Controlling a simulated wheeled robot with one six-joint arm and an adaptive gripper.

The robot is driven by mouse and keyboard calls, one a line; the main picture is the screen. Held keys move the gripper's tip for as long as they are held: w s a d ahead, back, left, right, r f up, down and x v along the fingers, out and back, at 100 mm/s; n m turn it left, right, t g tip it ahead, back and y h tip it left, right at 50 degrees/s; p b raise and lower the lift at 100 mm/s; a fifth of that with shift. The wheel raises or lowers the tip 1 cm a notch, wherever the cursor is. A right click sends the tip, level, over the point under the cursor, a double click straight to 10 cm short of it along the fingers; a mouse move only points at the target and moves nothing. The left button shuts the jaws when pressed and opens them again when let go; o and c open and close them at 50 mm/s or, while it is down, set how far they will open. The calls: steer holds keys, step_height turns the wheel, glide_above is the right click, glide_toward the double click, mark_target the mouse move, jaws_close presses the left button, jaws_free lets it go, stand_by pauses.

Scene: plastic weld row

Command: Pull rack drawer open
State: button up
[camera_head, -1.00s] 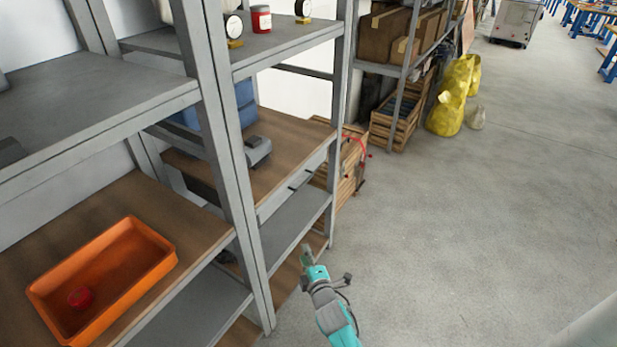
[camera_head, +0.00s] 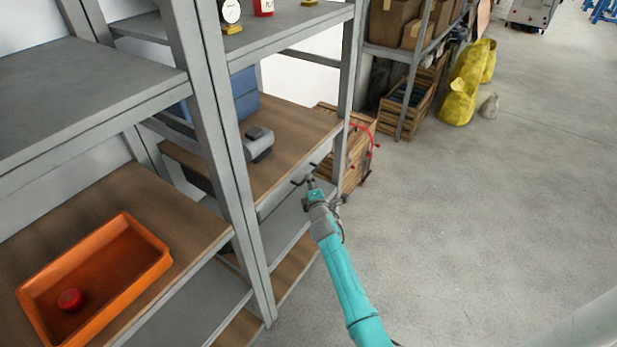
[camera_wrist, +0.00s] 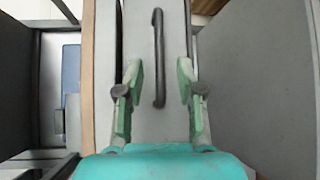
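The rack drawer is a grey front (camera_wrist: 140,122) under the brown wooden shelf; its face fills the middle of the wrist view. Its dark bar handle (camera_wrist: 158,58) stands between the two green fingers of my gripper (camera_wrist: 160,85), with space on both sides. My gripper is open and around the handle's near end, not visibly touching it. In the head view, my gripper (camera_head: 310,184) is at the drawer front below the shelf edge, and partly covers it. The drawer looks flush with the rack.
The rack's grey upright (camera_head: 232,180) stands left of my gripper. An orange bin (camera_head: 150,280) with a red object (camera_head: 70,299) sits on the left shelf. A grey device (camera_head: 258,146) sits on the wooden shelf (camera_head: 290,150). A wooden crate (camera_head: 357,160) stands behind. Floor to the right is clear.

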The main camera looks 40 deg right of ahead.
steer(key=shift+x, duration=2.2)
jaws_close()
